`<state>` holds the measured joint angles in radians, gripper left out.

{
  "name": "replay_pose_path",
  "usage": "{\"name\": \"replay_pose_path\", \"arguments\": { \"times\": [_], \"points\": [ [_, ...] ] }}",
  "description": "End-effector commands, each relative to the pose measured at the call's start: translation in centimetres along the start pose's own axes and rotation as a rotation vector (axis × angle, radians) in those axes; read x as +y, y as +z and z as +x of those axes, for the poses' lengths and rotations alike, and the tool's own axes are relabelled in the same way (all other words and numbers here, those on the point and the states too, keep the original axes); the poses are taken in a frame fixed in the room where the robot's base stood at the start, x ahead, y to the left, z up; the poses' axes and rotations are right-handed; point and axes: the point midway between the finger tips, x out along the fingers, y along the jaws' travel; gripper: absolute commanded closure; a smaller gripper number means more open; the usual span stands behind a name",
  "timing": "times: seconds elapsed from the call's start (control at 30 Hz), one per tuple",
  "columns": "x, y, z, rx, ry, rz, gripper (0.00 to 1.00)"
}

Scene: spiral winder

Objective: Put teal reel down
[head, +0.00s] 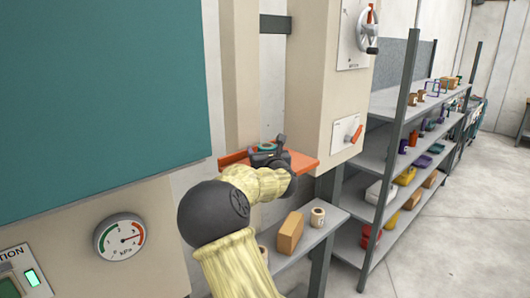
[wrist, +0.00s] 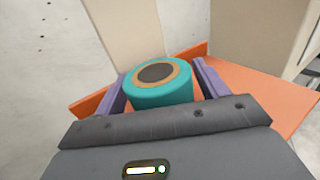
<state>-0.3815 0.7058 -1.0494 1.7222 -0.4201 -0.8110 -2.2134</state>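The teal reel (wrist: 160,94) is a short cylinder with a tan ring and dark centre on top. It sits between the two purple fingers of my gripper (wrist: 159,80), whose tips meet its left and right sides. The reel appears upright over an orange shelf (wrist: 245,95); its lower edge is partly hidden, so I cannot tell if it touches the shelf. In the head view, my gripper (head: 266,152) is over the orange shelf (head: 303,163), and a little of the teal reel (head: 267,145) shows behind it.
A beige machine column (head: 238,70) rises behind the shelf. A beige cabinet (head: 320,100) with a handwheel (head: 367,32) and lever (head: 354,134) stands right. Below is a grey shelf (head: 338,212) with a tan block (head: 290,232). Racks (head: 385,185) hold several items; floor at right is clear.

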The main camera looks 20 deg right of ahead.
Motion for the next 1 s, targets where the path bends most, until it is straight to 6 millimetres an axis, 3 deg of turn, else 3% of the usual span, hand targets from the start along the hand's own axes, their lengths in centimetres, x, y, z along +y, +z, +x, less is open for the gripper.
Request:
{"name": "replay_pose_path", "arguments": {
  "times": [0.37, 1.0],
  "points": [
    [0.1, 0.2, -0.2, 0.000, 0.001, 0.001, 0.28],
    [0.1, 0.1, -10.2, -0.002, 0.003, 0.003, 0.28]
  ]
}}
